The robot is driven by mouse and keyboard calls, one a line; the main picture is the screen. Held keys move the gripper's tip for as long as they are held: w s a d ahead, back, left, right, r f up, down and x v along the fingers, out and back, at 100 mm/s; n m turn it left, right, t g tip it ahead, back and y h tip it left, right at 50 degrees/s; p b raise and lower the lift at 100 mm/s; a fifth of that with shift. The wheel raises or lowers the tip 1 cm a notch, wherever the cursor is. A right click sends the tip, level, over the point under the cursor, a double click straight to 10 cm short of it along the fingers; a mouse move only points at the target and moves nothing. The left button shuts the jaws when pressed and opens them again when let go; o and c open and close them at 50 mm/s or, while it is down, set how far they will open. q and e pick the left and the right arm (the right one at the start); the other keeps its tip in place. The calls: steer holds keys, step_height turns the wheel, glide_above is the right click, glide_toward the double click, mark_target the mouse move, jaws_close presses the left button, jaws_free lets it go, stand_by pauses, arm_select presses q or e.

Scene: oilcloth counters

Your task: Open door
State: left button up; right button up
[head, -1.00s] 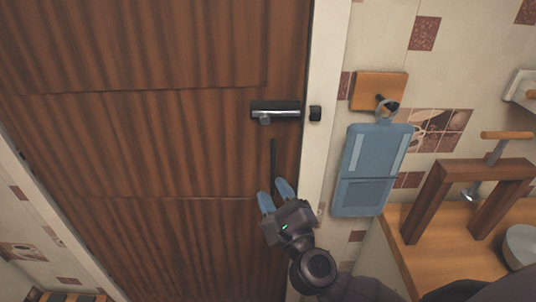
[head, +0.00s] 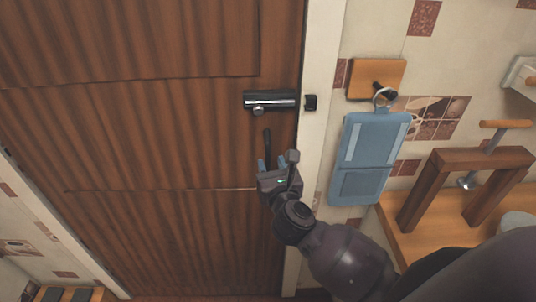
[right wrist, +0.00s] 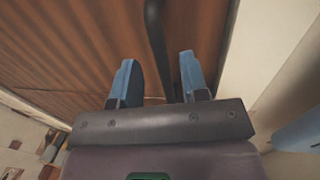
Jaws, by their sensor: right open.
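The brown wooden door (head: 130,140) fills the left and middle of the head view and looks shut in its pale frame (head: 318,110). A dark bar handle (head: 267,146) runs upright near its right edge, below a black and silver latch (head: 271,101). My right gripper (head: 271,164) is open just below and in front of the handle. In the right wrist view the handle (right wrist: 157,35) extends between and beyond the two blue fingertips (right wrist: 157,68). I cannot tell whether they touch it. My left gripper is not in view.
A blue board (head: 368,158) hangs from a wooden wall hook (head: 376,78) right of the door frame. A wooden counter (head: 392,215) with a brown wooden stand (head: 465,160) is at the right. The tiled wall lies behind them.

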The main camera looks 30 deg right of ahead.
mark_target(269, 157)
steer(key=shift+x, duration=2.05)
jaws_close()
